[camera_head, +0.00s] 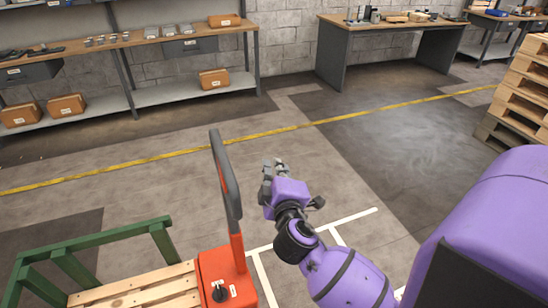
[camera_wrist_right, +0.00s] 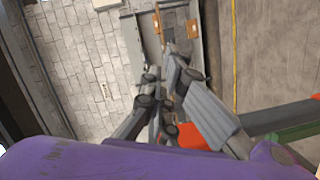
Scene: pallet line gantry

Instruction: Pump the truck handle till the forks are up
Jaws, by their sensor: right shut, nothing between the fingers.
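The pallet truck's handle (camera_head: 225,175) is a dark grey loop that stands nearly upright on an orange column. The orange truck body (camera_head: 222,272) sits at the bottom of the head view, and some orange also shows in the wrist view (camera_wrist_right: 190,138). My right gripper (camera_head: 273,168) is shut and empty, just right of the handle, with a small gap in the picture. The wrist view shows its grey fingers (camera_wrist_right: 165,82) close together. The forks are not visible. My left gripper is out of view.
A wooden pallet (camera_head: 140,288) with a green frame (camera_head: 90,245) lies left of the truck. Shelving (camera_head: 130,50) with orange boxes and a workbench (camera_head: 390,28) stand along the back wall. Stacked pallets (camera_head: 520,95) are at the right. The floor beyond the handle is clear.

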